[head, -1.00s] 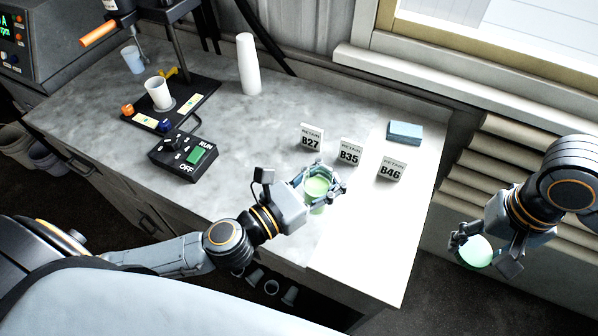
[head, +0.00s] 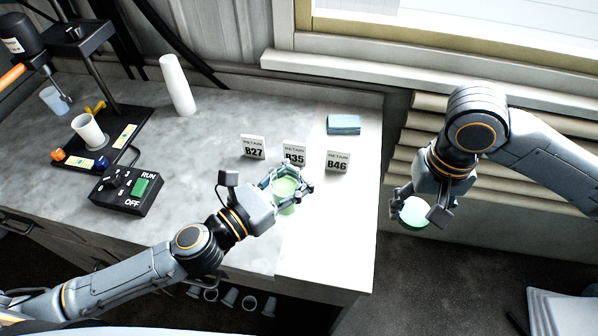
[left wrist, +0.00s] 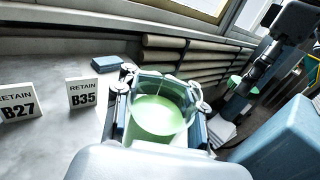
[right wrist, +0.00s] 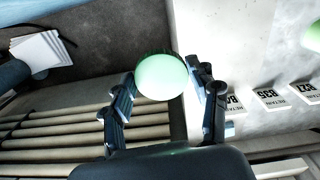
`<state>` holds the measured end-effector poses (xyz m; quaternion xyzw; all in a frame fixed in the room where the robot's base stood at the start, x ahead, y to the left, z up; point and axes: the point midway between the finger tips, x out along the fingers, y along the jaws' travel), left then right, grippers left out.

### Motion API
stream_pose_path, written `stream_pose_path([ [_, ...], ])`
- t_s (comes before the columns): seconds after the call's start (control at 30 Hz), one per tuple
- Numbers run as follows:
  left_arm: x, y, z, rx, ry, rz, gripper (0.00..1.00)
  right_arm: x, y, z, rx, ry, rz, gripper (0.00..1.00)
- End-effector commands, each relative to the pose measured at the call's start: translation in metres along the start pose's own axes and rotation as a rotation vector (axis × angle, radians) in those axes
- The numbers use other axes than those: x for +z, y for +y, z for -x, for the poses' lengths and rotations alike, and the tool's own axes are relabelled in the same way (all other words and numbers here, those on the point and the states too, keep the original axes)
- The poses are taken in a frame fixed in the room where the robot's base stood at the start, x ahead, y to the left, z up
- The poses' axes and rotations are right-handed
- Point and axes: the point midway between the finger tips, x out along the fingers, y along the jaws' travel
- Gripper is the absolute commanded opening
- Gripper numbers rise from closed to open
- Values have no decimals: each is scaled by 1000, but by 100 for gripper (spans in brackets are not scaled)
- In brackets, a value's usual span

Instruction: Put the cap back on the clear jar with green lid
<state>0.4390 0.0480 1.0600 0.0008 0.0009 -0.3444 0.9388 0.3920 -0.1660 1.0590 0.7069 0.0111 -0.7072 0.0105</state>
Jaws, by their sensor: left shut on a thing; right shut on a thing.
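The clear jar (head: 287,192) with green contents stands open-topped on the bench, in front of the B35 card. My left gripper (head: 290,186) is shut around it; the left wrist view shows the jar (left wrist: 160,118) upright between the fingers. The green lid (head: 416,211) is held by my right gripper (head: 418,208), off the bench's right edge, above the floor. In the right wrist view the lid (right wrist: 161,77) sits between the two fingers. The lid is apart from the jar, to its right.
Cards B27 (head: 253,147), B35 (head: 293,153) and B46 (head: 338,161) stand behind the jar. A blue pad (head: 344,124) lies behind them. A control box (head: 126,191), a white cup (head: 88,131) and a stack of cups (head: 177,85) are at the left.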

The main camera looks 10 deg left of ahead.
Motion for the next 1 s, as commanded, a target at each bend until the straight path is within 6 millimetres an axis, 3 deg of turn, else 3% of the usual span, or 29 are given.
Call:
stream_pose_path([
  [0.3, 1, 0, 0, 0, -2, 0, 0, -35, -109, 53, 1, 6, 151, 47],
  [0.6, 1, 0, 0, 0, -2, 0, 0, -33, -200, 101, 3, 2, 279, 47],
  [0.8, 1, 0, 0, 0, -2, 0, 0, -26, -229, 115, 1, 0, 318, 47],
  [1.0, 1, 0, 0, 0, -2, -1, 0, -24, -235, 118, 0, -3, 325, 47],
])
